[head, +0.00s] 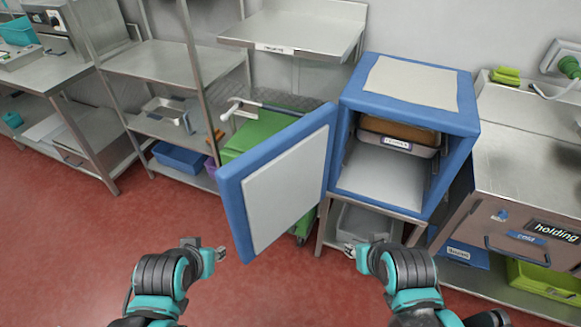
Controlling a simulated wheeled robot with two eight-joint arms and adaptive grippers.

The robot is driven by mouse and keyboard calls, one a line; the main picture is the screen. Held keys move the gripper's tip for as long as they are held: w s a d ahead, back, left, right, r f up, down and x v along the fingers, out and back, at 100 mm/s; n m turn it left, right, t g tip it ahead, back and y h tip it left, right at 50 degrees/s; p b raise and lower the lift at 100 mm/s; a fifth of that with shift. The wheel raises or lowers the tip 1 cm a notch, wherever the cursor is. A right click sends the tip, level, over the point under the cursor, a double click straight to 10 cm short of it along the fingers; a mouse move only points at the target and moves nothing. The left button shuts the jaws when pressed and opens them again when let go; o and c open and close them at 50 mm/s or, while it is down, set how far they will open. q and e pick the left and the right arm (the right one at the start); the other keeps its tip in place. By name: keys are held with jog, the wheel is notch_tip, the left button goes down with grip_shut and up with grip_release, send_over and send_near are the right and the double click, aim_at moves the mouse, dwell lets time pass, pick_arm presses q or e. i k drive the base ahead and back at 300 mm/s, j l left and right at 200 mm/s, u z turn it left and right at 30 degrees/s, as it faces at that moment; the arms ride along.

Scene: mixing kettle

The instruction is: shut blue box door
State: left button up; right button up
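The blue box (460,119) stands on a metal stand right of the middle, with a grey panel on its top. Its blue-framed door (284,188) is wide open, swung out to the left from the box's left edge, with its pale panel facing me. My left gripper (214,252) is just left of the door's lower outer corner, seemingly apart from it. My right gripper (350,250) is below the box opening, in front of the stand. Both grippers are small in view, and I cannot tell whether their fingers are open or shut.
A labelled tray (397,142) with brown contents sits inside the box. A green bin (258,135) stands behind the door. A metal counter (530,150) with drawers is close on the right. Metal shelves (160,60) are at the left. The red floor (70,250) at left is clear.

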aim_at(265, 190)
jog(key=i+j+z, duration=0.2)
jog(key=j+z, duration=0.25)
jog(key=j, duration=0.25)
jog(key=j+z, duration=0.45)
jog(key=j, duration=0.25)
jog(key=j+z, duration=0.45)
jog(key=j, duration=0.35)
jog(key=i+j+z, duration=0.4)
jog(key=j+z, duration=0.25)
jog(key=i+j+z, duration=0.15)
jog(key=j+z, duration=0.15)
jog(key=j, duration=0.15)
